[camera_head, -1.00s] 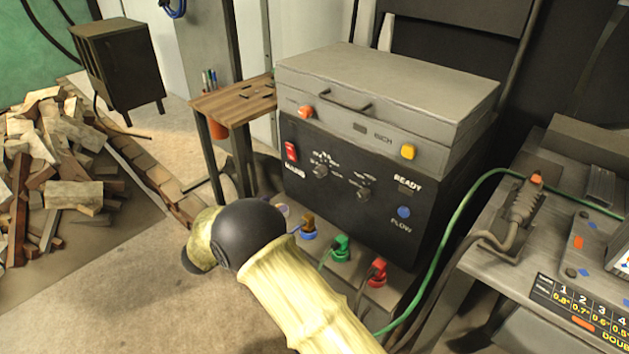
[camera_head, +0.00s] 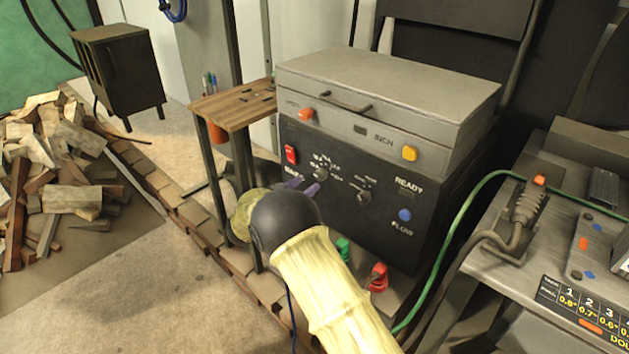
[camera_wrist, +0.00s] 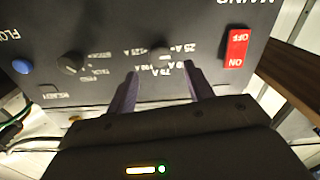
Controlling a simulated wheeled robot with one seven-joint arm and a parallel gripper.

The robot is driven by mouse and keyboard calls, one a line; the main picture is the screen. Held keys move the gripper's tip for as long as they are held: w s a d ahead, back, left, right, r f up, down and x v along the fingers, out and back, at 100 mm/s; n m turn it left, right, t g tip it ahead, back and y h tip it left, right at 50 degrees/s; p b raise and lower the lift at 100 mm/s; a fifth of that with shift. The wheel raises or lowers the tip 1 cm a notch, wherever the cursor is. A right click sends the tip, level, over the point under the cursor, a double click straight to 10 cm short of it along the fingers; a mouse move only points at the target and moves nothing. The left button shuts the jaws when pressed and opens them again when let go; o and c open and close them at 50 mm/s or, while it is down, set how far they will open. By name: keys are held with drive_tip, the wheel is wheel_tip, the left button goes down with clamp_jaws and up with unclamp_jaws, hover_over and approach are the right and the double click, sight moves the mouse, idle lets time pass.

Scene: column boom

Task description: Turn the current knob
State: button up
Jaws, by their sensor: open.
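The current knob (camera_head: 320,173) is a small dark dial with amp markings on the black front panel of the machine (camera_head: 390,245). The knob also shows in the wrist view (camera_wrist: 160,57), with its amp labels upside down. My gripper (camera_head: 303,186) has two purple fingers, spread open and pointing at the panel. In the wrist view my gripper (camera_wrist: 160,70) has one fingertip on each side of the knob, just short of it in the picture. I see no contact.
A second knob (camera_head: 364,198) sits right of it. A red switch (camera_head: 291,154), blue flow button (camera_head: 405,215) and red plug (camera_head: 377,278) are nearby. A small wooden table (camera_head: 235,107) stands left. A green cable (camera_head: 440,238) runs at right.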

sight(318, 176)
drive_tip(key=shift+b+x, duration=0.3)
drive_tip(key=shift+x, duration=2.4)
drive_tip(key=shift+s, duration=0.1)
drive_tip(key=c, duration=1)
